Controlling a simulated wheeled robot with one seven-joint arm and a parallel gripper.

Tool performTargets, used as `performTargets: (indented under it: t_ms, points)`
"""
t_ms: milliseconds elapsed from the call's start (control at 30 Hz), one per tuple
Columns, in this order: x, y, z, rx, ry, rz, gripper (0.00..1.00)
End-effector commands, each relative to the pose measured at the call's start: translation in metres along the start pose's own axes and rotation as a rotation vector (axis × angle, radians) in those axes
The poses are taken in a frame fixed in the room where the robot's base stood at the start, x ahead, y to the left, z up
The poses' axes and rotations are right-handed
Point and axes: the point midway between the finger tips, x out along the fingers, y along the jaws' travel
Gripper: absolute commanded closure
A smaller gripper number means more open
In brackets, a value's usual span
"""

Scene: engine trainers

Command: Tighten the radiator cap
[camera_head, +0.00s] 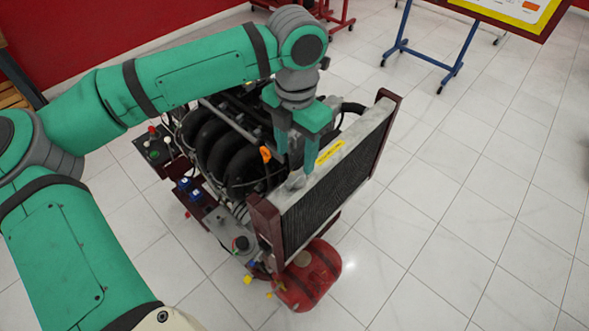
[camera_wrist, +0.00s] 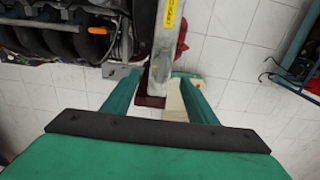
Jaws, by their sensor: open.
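The radiator (camera_head: 335,185) stands upright on the engine trainer, with a pale metal top edge and a yellow label (camera_head: 330,152). A small grey metallic part (camera_head: 296,181), likely the radiator cap, shows at the top edge just below my fingers. My gripper (camera_head: 296,163) points down over the near part of this edge, its two green fingers apart. In the wrist view my gripper (camera_wrist: 158,76) is open, with the radiator's top edge (camera_wrist: 165,45) running between and beyond the fingertips. I cannot make out the cap clearly there, nor whether the fingers touch it.
The engine (camera_head: 225,145) with dark intake pipes and an orange part (camera_head: 265,154) lies left of the radiator. A red tank (camera_head: 307,275) sits low in front. Tiled floor (camera_head: 460,200) is clear at the right. A blue stand (camera_head: 425,50) is farther back.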

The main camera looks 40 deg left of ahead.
Motion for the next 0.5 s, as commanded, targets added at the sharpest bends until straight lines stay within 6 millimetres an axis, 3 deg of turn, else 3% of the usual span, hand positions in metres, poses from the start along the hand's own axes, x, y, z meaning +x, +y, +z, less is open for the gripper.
performTargets:
  t_ms: [300, 500]
  points:
    - [0.053, 0.001, -0.002, -0.004, 0.001, -0.004, 0.47]
    - [0.067, 0.003, -0.003, -0.008, 0.000, -0.003, 0.47]
